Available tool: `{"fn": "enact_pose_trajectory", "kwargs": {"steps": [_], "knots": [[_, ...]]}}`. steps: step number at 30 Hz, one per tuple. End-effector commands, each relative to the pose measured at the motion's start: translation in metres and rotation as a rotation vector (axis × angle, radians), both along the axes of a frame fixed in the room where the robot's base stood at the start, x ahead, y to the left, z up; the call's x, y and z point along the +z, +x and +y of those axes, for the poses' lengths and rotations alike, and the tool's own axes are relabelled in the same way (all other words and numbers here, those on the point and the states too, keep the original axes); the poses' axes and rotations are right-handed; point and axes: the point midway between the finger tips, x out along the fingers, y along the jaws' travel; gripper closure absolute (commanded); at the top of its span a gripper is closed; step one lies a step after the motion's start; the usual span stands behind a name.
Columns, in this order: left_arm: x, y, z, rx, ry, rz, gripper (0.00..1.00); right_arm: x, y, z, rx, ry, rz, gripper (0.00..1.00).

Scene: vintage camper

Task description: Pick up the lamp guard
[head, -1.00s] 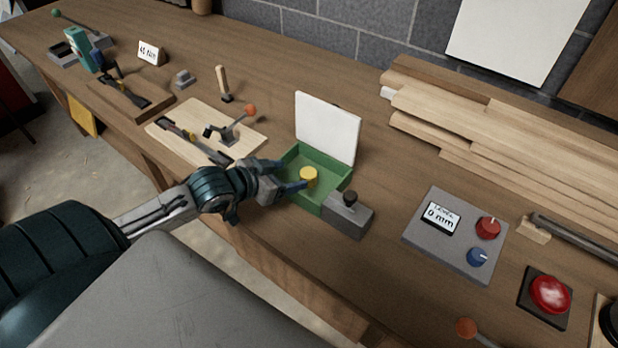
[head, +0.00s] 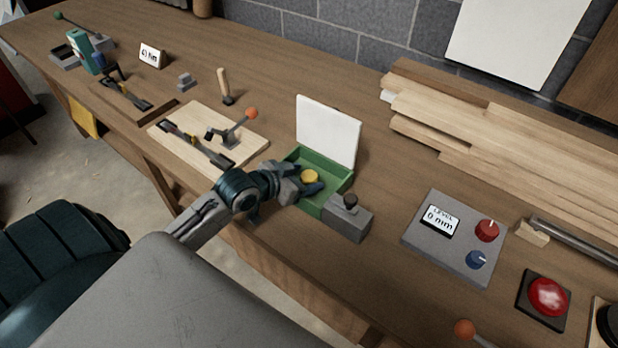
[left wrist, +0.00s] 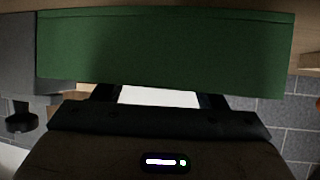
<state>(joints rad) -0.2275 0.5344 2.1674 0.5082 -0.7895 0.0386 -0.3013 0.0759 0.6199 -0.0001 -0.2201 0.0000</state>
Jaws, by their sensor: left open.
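A short yellow round piece (head: 310,176), which may be the lamp guard, stands inside an open green box (head: 333,192) with a raised white lid (head: 328,132). No other thing is clearly a lamp guard. My left gripper (head: 309,180) is open at the box's near side, its fingers reaching over the box around the yellow piece. I cannot tell whether they touch it. In the left wrist view the green box wall (left wrist: 165,50) fills the upper middle and hides the fingertips and the yellow piece. My right gripper is not in view.
A grey block with a black knob (head: 347,222) stands at the box's right. A panel with red and blue knobs (head: 455,237) and a red button (head: 548,297) lie farther right. A board with an orange-knobbed clamp (head: 232,132) is left. Planks (head: 480,115) lie behind.

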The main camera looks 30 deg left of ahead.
Motion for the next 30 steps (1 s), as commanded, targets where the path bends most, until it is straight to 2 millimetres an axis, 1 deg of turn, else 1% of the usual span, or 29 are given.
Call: {"fn": "enact_pose_trajectory", "kwargs": {"steps": [1, 7, 8, 9, 17, 20, 23, 30], "knots": [[0.000, 0.000, 0.000, 0.000, 0.000, 0.000, 0.34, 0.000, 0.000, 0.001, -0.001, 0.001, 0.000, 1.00], [0.000, 0.000, 0.000, 0.000, 0.000, 0.000, 0.73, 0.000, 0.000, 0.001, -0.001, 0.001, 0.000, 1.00], [0.000, 0.000, 0.000, 0.000, 0.000, 0.000, 0.79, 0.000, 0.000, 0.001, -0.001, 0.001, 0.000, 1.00], [0.000, 0.000, 0.000, 0.000, 0.000, 0.000, 0.81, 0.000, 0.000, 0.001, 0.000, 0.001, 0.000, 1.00], [0.001, 0.000, 0.000, 0.000, 0.000, -0.001, 0.81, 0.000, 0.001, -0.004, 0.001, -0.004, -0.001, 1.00], [0.008, 0.000, 0.000, -0.001, 0.002, -0.004, 0.81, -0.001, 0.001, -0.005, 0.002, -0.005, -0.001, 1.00], [0.023, 0.001, 0.000, -0.003, 0.005, -0.006, 0.81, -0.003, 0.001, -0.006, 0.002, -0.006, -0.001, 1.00], [0.072, 0.001, 0.000, -0.003, 0.005, -0.006, 0.81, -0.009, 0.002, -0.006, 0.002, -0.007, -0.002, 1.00]]}}
